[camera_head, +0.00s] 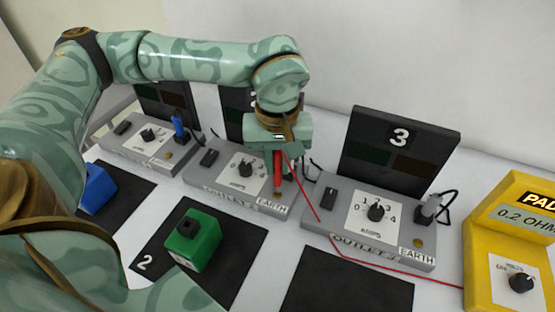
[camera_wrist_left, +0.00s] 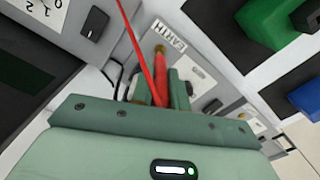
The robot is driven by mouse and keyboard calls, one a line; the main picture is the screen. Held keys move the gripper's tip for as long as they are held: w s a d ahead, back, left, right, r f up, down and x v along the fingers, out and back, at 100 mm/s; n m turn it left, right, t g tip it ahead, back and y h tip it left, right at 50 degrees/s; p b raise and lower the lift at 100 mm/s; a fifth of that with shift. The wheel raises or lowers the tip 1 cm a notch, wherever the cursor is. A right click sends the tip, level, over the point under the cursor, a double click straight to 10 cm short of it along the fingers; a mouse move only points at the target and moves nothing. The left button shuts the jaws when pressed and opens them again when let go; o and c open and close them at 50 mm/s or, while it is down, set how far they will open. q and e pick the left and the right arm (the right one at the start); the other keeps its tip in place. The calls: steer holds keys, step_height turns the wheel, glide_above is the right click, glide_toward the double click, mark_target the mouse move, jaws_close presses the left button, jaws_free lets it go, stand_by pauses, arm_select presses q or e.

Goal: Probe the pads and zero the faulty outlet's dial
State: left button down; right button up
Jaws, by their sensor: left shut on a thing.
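My left gripper (camera_head: 279,158) is shut on a red probe (camera_head: 278,172), held upright, tip down, over the EARTH corner of outlet 2 (camera_head: 215,180). In the left wrist view the probe (camera_wrist_left: 160,78) meets or nearly meets a brass pad (camera_wrist_left: 160,48) beside the EARTH label; contact is hard to tell. The yellow meter (camera_head: 480,240) reads "PAD", cut off, and "0.2 OHM". Outlet 2's dial (camera_head: 245,169), outlet 3's dial (camera_head: 376,212) and outlet 1's dial (camera_head: 148,135) show. Outlet 3's brass pad (camera_head: 417,243) is bare. My right gripper is out of view.
A green block (camera_head: 193,240) stands on mat 2, a blue block (camera_head: 97,190) on the mat at left. The front mat (camera_head: 348,285) is empty. A red wire (camera_head: 400,270) runs from the probe to the meter across outlet 3's front. Dark panels stand behind the outlets.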

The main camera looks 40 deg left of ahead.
arm_select(q)
steer(key=shift+f, duration=0.45)
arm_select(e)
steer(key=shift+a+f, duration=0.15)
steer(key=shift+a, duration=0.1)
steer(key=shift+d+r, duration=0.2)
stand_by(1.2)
